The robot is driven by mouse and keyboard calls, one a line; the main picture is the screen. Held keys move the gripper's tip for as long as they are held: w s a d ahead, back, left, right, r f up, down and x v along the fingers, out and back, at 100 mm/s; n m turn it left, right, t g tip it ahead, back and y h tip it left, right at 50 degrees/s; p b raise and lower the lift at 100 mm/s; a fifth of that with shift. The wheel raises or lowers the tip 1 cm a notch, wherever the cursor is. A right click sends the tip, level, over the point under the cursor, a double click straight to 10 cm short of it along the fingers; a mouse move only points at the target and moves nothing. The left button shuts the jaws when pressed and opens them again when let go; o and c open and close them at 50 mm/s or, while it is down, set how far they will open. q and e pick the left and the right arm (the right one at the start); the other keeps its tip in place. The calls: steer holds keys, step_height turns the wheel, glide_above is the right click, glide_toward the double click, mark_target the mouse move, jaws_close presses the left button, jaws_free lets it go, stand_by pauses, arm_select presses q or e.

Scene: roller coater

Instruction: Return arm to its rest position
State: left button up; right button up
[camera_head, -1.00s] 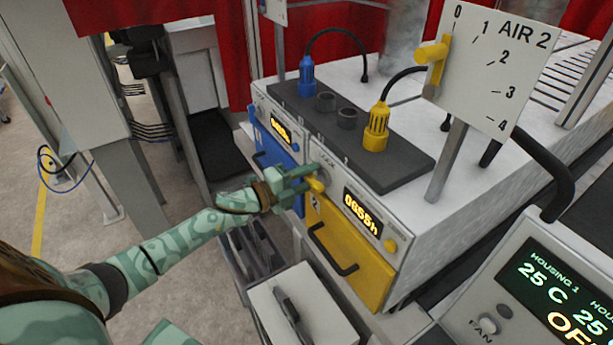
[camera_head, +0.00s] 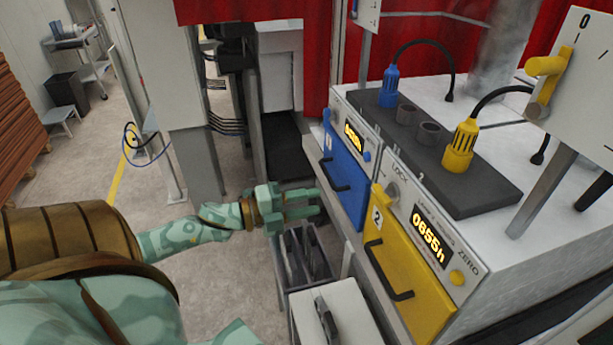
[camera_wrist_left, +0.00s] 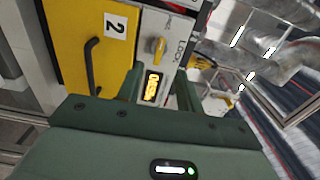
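My left gripper (camera_head: 303,203) is in the middle of the head view, on the green arm that comes in from the left. Its two fingers point right, are apart, and have nothing between them. It is in front of the yellow door (camera_head: 405,270) marked 2 and the blue door (camera_head: 345,170), apart from both. My right gripper is not in view.
A blue plug (camera_head: 389,88) and a yellow plug (camera_head: 460,145) stand on the dark top plate (camera_head: 480,185). A yellow-handled valve panel (camera_head: 585,75) is at the right. A pale box (camera_head: 335,315) stands below the gripper. Open floor (camera_head: 210,285) lies at the left.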

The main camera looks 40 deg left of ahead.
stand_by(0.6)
